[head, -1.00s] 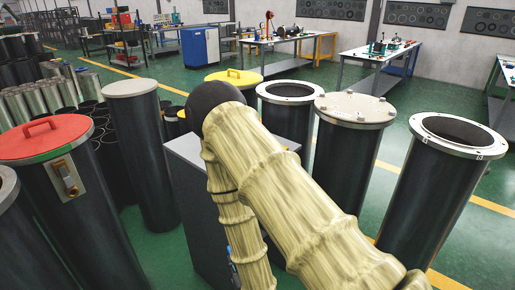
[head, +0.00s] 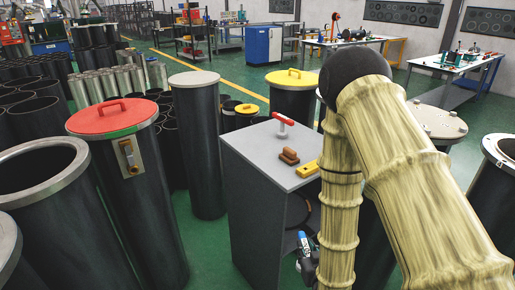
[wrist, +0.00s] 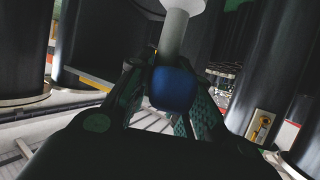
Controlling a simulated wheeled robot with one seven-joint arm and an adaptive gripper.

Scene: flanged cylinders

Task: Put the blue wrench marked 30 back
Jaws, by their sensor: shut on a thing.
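My gripper (wrist: 170,95) is shut on a blue part with a grey shaft, taken to be the blue wrench (wrist: 174,88). The shaft runs from the blue part toward a pale round end at the top of the wrist view. No number is readable on it. In the head view my gripper (head: 305,262) is low beside the open front of the grey cabinet (head: 250,160), with a bit of blue showing. My arm hides part of the cabinet's right side.
On the cabinet top are a red-handled tool (head: 283,121), a brown block (head: 289,156) and a yellow piece (head: 307,169). A red-lidded cylinder (head: 130,165), an open cylinder (head: 60,220) and a pale-capped cylinder (head: 197,140) stand left. A yellow-lidded cylinder (head: 292,100) stands behind.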

